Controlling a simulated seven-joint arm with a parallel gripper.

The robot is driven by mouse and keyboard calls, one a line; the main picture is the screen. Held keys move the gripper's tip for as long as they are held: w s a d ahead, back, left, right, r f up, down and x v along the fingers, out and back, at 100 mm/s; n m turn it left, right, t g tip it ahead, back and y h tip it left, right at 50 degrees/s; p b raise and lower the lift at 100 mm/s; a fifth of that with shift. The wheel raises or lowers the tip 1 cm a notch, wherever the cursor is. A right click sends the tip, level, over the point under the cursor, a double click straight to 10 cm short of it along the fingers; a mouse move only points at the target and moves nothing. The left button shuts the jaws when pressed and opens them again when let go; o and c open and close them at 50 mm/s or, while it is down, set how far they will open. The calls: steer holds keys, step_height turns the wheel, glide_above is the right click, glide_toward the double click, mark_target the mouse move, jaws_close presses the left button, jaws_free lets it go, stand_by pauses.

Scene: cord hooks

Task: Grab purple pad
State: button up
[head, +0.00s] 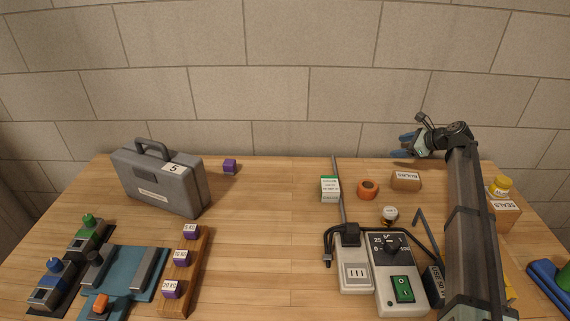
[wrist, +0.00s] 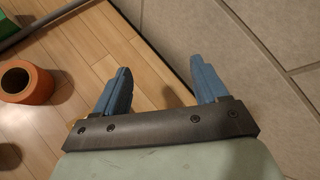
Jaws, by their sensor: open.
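A small purple block (head: 229,166) sits alone near the back edge of the table, right of the grey case. Several purple blocks with white labels (head: 181,257) stand on a wooden rack at the front left. I cannot tell which purple thing is the pad. My gripper (head: 403,147) is at the back right near the wall, far to the right of the lone purple block. Its blue fingers are apart and empty in the wrist view (wrist: 162,72). No purple thing shows in the wrist view.
A grey case (head: 160,180) stands at the back left. An orange ring (head: 368,188), a white-green box (head: 330,189) and a brown box (head: 405,180) lie at the right. A device with a green switch (head: 402,289) and an upright rod is at the front. The table's middle is clear.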

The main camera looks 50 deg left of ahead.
mark_target(235, 162)
steer(key=s+a+g, duration=0.1)
steer(key=s+a, duration=0.4)
steer(key=s+a+n+g, duration=0.1)
steer(key=s+a+g, duration=0.1)
steer(key=s+a, duration=0.3)
steer(key=s+a+f+n+g, duration=0.1)
steer(key=s+a, duration=0.5)
steer(key=a, duration=0.1)
steer(key=shift+y, duration=0.3)
steer(key=s+a+g, duration=0.2)
steer(key=s+a, duration=0.2)
steer(key=s, duration=0.3)
steer(key=s+a+n+g, duration=0.1)
steer(key=s+a+g, duration=0.1)
steer(key=s+a, duration=0.2)
steer(key=s+a+n+g, duration=0.1)
steer(key=s+a, duration=0.4)
steer(key=s, duration=0.5)
steer(key=shift+a+f+g+h, duration=0.1)
steer(key=shift+f+g+h, duration=0.2)
steer(key=shift+g+h, duration=0.1)
steer(key=x, duration=1.3)
steer(key=shift+w+a+f, duration=0.15)
steer(key=shift+a+f, duration=0.05)
steer(key=shift+a, duration=0.1)
steer(key=c, duration=1)
steer(key=shift+c, duration=0.2)
